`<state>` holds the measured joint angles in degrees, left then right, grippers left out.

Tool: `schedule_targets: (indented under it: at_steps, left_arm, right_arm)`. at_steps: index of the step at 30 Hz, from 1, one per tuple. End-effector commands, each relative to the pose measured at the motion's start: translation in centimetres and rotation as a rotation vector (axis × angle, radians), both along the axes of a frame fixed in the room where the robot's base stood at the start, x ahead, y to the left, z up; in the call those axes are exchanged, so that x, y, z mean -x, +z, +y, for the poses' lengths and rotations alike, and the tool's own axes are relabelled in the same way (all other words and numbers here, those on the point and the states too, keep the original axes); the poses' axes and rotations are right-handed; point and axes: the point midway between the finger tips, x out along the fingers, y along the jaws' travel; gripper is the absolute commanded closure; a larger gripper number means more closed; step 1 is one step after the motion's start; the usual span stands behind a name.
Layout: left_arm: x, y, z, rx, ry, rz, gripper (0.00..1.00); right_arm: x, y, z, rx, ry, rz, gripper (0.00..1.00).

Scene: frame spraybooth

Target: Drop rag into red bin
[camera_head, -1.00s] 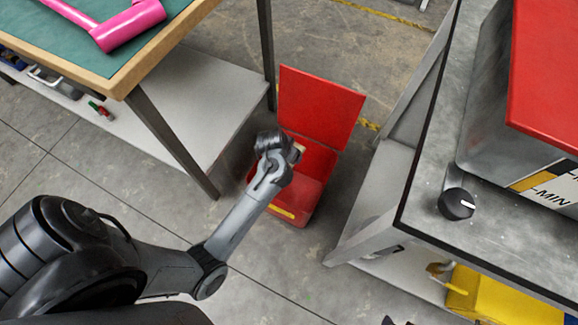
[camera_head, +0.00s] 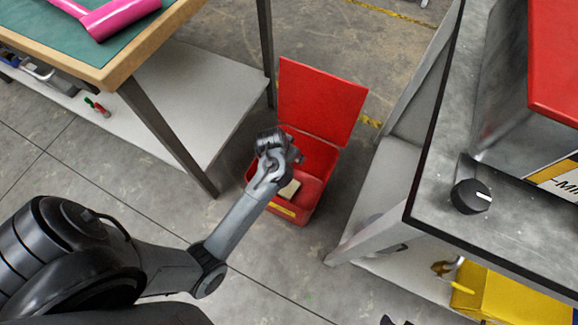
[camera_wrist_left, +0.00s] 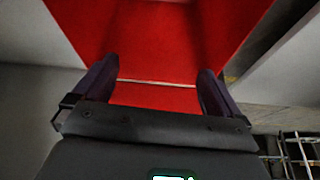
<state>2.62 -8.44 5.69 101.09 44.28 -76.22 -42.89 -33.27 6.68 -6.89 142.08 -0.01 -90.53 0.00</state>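The red bin (camera_head: 311,207) stands on the floor with its lid (camera_head: 321,103) raised at the back. A small pale rag (camera_head: 290,189) lies inside the bin, low and near its front. My left gripper (camera_head: 297,157) is over the bin opening. In the left wrist view my left gripper (camera_wrist_left: 157,85) has its two fingers wide apart with nothing between them, and the red bin (camera_wrist_left: 155,98) fills the view beyond. The rag does not show in the left wrist view. Only small dark tips show at the bottom edge of the head view, perhaps my right gripper.
A table with a green top (camera_head: 128,43) and a lower grey shelf (camera_head: 190,90) stands left of the bin. A grey workbench (camera_head: 500,228) with a black knob (camera_head: 471,197) stands to the right. A yellow container (camera_head: 500,293) sits below it.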

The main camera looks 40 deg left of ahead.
Motion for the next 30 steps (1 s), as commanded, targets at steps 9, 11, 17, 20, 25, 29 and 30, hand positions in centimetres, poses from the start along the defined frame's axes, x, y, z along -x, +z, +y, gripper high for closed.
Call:
schedule_targets:
  at_steps: [9,11,17,20,25,29,30]
  left_arm:
    - [0.1,0.5,0.0,0.000,0.000,0.000,0.01]
    - [0.3,1.0,0.0,0.000,0.000,0.000,0.01]
    - [1.2,3.6,-0.2,-0.001,-0.002,0.000,0.01]
    - [1.9,5.1,-0.2,-0.001,-0.001,0.001,0.01]
    - [2.9,7.5,-0.4,-0.001,-0.001,0.000,0.01]
    - [3.5,8.8,-0.6,-0.001,-0.002,0.001,0.01]
    - [3.6,9.1,-0.6,-0.001,-0.002,0.000,0.01]
  right_arm:
    - [0.0,0.5,-0.2,0.008,0.005,0.000,0.57]
    - [0.0,0.9,-0.2,0.008,0.005,0.000,0.57]
    - [0.0,3.3,-0.2,0.007,0.005,0.000,0.57]
    - [0.0,4.6,-0.2,0.007,0.004,-0.001,0.57]
    - [0.0,6.6,-0.1,0.004,0.002,-0.001,0.57]
    - [0.0,7.8,0.0,0.001,0.001,-0.001,0.57]
    - [0.0,8.0,0.0,0.000,0.000,-0.001,0.57]
